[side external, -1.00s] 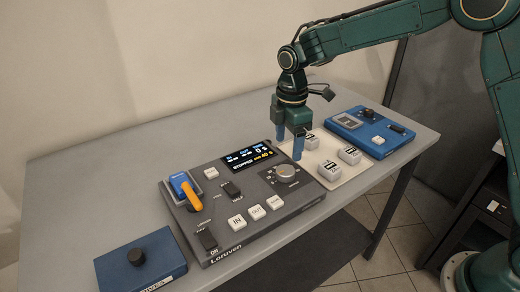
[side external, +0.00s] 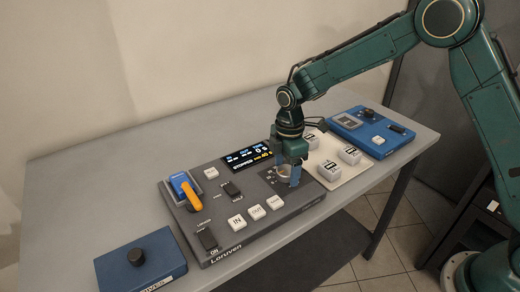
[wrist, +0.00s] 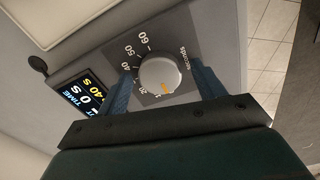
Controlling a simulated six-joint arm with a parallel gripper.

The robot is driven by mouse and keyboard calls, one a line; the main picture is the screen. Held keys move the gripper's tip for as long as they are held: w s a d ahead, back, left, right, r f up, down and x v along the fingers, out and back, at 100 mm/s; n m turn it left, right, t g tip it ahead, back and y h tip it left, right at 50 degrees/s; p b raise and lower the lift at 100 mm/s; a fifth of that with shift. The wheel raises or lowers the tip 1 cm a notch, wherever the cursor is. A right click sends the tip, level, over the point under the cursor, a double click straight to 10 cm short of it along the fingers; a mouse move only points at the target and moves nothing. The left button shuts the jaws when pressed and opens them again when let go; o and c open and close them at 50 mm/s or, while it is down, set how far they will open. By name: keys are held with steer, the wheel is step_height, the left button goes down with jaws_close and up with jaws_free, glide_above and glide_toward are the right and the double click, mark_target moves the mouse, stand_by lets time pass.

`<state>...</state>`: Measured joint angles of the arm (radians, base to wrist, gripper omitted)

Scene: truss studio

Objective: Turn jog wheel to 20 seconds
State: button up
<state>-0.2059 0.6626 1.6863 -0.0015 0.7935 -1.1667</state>
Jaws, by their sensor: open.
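The jog wheel (wrist: 160,75) is a round silver knob with an orange pointer mark on the dark grey control panel (side external: 215,222). In the wrist view a scale around it reads 20 to 60 with the word seconds, and the pointer lies at the low end, close to the 20 side. My gripper (side external: 288,175) is down over the wheel, and its blue fingers stand on either side of it in the wrist view (wrist: 163,90). The fingers are open; I cannot tell whether they touch the wheel. The display (side external: 247,157) shows a TIME reading of 0 S and a yellow 40 S.
An orange-handled lever (side external: 190,194), a black switch (side external: 231,189) and several white buttons (side external: 237,222) sit on the same panel. A white board (side external: 336,165) with pale blocks and a blue box (side external: 370,130) lie to the right. Another blue box (side external: 140,270) is at front left.

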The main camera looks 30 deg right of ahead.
steer(key=c, duration=1)
steer(key=shift+m, duration=0.3)
steer(key=m, duration=1.1)
steer(key=o, duration=1)
